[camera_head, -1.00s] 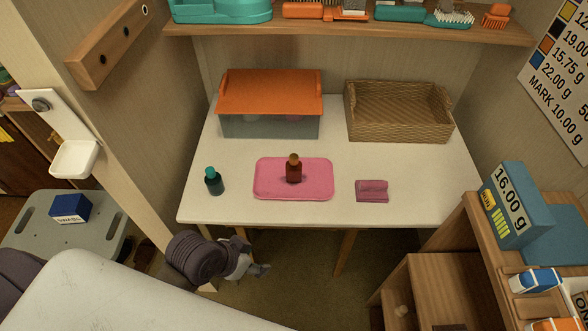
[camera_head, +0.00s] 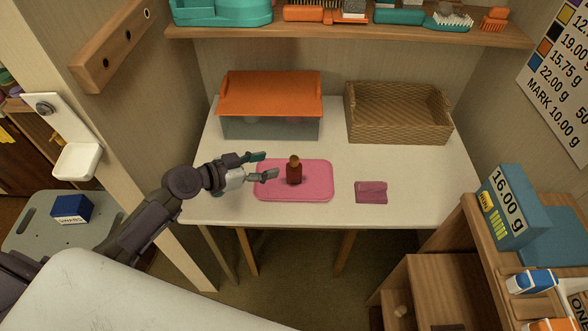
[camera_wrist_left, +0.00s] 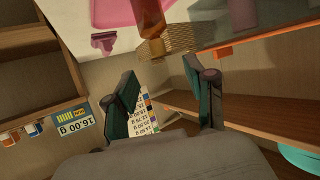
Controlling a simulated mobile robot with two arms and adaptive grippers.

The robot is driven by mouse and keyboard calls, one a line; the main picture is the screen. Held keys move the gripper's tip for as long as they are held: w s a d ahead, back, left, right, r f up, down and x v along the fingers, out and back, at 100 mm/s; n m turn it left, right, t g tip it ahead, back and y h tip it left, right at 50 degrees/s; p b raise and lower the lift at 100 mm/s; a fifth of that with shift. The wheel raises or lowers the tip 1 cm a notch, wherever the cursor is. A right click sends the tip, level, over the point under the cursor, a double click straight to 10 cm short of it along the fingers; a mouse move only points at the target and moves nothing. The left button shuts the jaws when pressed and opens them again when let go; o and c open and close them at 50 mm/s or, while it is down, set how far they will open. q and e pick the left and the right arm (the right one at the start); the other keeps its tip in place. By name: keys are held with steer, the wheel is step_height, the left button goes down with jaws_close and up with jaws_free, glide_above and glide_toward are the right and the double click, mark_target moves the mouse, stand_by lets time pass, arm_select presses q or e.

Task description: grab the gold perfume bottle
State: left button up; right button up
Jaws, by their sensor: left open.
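The bottle (camera_head: 294,174) has a dark red-brown body and a gold-brown cap. It stands upright on the pink tray (camera_head: 318,190) on the white table. In the left wrist view the bottle (camera_wrist_left: 148,14) shows at the top, upside down and cut off by the frame edge. My left gripper (camera_head: 266,165) is open, with nothing seen between its fingers. It is just left of the bottle, over the tray's left edge, fingers pointing right toward the bottle. In the left wrist view its two fingers (camera_wrist_left: 160,72) are spread apart. My right gripper is not in view.
An orange-lidded box (camera_head: 270,95) and a wicker basket (camera_head: 398,112) stand at the back. A wooden shelf (camera_head: 350,33) overhangs the table.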

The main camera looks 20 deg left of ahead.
mark_target(294, 158)
arm_select(q)
steer(key=p+x, duration=0.2)
steer(key=x, duration=0.7)
steer(key=shift+w+d+f, duration=0.2)
steer(key=shift+d, duration=0.15)
jaws_close()
